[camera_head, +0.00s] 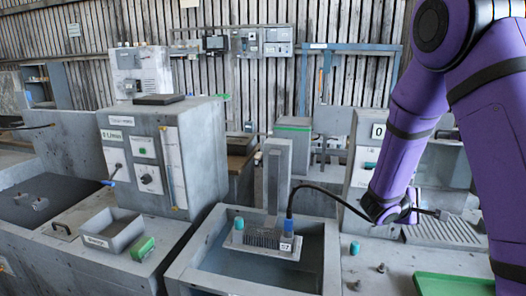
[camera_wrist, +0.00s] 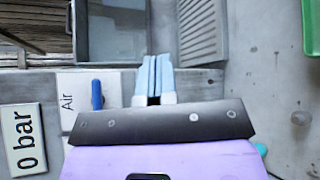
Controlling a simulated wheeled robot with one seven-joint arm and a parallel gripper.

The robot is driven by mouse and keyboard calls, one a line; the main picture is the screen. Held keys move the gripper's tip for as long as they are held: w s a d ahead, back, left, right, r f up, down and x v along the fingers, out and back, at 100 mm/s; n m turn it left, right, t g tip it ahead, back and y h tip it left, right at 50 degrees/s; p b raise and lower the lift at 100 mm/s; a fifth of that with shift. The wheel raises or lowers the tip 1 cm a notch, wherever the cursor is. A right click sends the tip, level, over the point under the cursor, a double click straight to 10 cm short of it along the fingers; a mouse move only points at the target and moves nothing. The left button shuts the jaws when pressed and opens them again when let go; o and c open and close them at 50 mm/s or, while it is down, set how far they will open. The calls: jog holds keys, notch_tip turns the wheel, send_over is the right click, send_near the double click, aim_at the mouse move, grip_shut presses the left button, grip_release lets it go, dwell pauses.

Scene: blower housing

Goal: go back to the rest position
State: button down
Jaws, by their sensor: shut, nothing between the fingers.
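My gripper (camera_wrist: 155,75) shows in the wrist view with its two light blue fingers side by side, shut and empty. In the head view my purple arm comes down from the upper right. My gripper (camera_head: 440,213) is small and dark there, in front of the grey cabinet at the right, its fingertips hard to make out.
A ribbed grey part labelled 57 (camera_head: 268,243) sits in a grey basin (camera_head: 185,272). A black cable (camera_head: 325,194) arcs from it toward my wrist; its far end is hidden. A green tray (camera_head: 450,286) lies at the lower right. A "0 bar" sign (camera_wrist: 23,138) is nearby.

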jog(key=s+a+r+m+g+y, duration=0.2)
jog(key=s+r+m+g+y, duration=0.4)
jog(key=s+r, duration=0.65)
jog(key=s+a+r+m+t+y, duration=0.2)
jog(key=s+a+r+t+y, duration=0.1)
jog(key=s+a, duration=0.4)
jog(key=s+a+r+m+t+y, duration=0.1)
jog(key=s+a+r+t+y, duration=0.2)
jog(key=s+a, duration=0.3)
jog(key=s+r+y, duration=0.1)
jog(key=s, duration=0.2)
jog(key=shift+s+a+r+m+y, duration=0.3)
jog(key=shift+s+a+m+y, duration=0.05)
jog(key=shift+m+y, duration=0.05)
